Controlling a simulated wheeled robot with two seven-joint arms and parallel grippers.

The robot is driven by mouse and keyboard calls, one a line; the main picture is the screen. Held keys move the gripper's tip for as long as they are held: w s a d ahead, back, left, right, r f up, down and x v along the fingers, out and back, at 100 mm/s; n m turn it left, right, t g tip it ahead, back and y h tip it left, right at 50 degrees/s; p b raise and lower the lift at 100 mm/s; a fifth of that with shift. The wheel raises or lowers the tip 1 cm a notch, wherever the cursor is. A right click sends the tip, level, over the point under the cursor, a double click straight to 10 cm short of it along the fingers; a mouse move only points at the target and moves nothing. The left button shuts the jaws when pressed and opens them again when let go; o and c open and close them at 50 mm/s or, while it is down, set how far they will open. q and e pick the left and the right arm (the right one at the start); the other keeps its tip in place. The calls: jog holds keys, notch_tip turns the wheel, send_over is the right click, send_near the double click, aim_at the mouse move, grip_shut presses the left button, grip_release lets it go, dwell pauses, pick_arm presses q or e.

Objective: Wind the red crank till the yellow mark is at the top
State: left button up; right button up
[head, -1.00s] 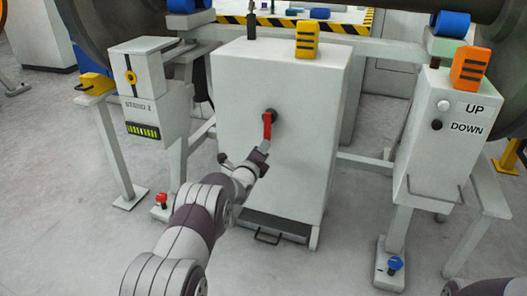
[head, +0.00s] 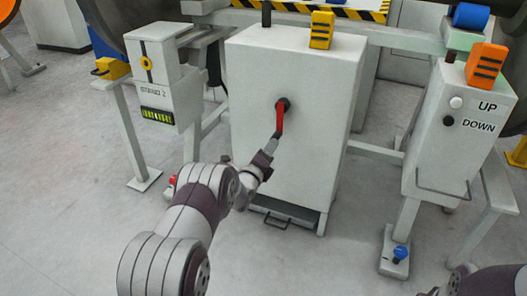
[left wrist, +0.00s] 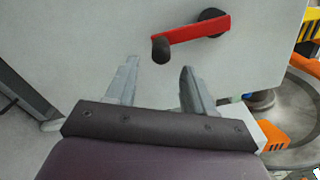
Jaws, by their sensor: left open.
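The red crank (head: 281,119) is on the front of a pale grey cabinet (head: 300,165) and hangs almost straight down from its dark hub. In the left wrist view the crank's red arm (left wrist: 192,33) runs from the hub at right to a dark handle knob (left wrist: 161,50) at left. My left gripper (head: 275,143) is just below the crank's lower end. In the left wrist view its two fingers (left wrist: 158,77) are apart, and the knob shows just beyond the gap between their tips. No yellow mark can be made out on the crank. My right gripper is out of view.
A control box (head: 462,135) marked UP and DOWN is at right, with an orange block (head: 487,67) on top. A yellow block (head: 321,30) tops the cabinet.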

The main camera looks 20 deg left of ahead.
pick_arm(q)
jog(key=s+p, duration=0.1)
jog(key=s, duration=0.4)
jog(key=shift+s+p, duration=0.3)
jog(key=shift+s, duration=0.1)
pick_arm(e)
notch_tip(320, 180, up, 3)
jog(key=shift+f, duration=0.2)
